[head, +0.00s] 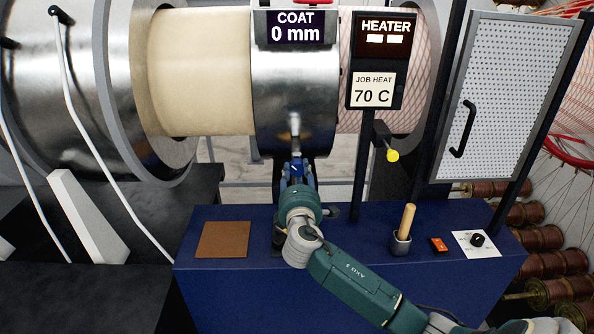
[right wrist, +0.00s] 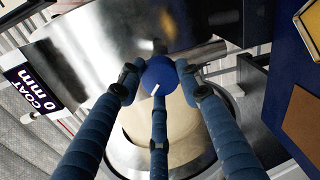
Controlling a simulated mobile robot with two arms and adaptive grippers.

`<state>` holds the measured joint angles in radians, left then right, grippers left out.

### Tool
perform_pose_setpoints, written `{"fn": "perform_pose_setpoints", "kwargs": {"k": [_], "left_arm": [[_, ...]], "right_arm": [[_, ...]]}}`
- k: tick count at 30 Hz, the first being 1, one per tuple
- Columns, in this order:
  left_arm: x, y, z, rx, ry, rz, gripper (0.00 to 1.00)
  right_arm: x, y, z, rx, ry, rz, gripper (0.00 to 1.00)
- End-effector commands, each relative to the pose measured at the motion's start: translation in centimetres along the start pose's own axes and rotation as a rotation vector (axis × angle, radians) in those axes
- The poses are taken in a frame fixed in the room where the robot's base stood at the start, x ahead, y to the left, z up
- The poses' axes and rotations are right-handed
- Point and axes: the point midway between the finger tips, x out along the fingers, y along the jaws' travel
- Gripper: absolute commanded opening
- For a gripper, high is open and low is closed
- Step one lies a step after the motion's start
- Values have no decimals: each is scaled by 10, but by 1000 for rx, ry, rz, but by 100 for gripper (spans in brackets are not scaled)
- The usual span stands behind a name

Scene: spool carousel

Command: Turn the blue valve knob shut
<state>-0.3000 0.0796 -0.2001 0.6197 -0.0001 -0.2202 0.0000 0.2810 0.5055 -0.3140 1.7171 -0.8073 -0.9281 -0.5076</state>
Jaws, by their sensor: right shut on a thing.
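The blue valve knob (head: 296,168) is below the silver drum under the COAT display in the head view. In the right wrist view the knob (right wrist: 158,74) is a round blue disc with a short white mark near its lower edge. My right gripper (head: 298,178) reaches it from below. Its three blue fingers (right wrist: 158,88) are closed around the knob, one on each side and one below. The fingers cover part of the knob's rim. My left gripper is in neither view.
A blue console (head: 340,240) stands below, with a brown square pad (head: 222,240), a wooden-handled tool in a cup (head: 403,235), an orange switch (head: 439,245) and a black dial (head: 478,240). The HEATER post (head: 362,165) stands right of the knob. A perforated panel (head: 500,100) is farther right.

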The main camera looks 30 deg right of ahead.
Motion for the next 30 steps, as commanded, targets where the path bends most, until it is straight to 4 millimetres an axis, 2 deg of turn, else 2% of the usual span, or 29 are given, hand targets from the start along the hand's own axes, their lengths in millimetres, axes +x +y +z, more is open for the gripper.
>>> {"fn": "perform_pose_setpoints", "kwargs": {"k": [1, 13, 14, 16, 17, 26, 30], "left_arm": [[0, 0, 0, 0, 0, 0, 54], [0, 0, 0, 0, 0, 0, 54], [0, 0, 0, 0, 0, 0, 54], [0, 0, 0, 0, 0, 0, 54], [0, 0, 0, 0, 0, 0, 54], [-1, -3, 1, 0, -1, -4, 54], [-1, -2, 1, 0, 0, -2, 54]], "right_arm": [[0, -6, 1, -10, -3, -11, 9], [0, -6, 1, -16, -4, -9, 9], [0, -5, 1, -16, -4, -9, 37], [0, -5, 1, -15, -4, -9, 51], [0, -5, 1, -15, -4, -8, 54], [-1, -1, 0, -12, -1, -2, 54], [-15, -2, 0, -10, 0, -2, 54]]}}
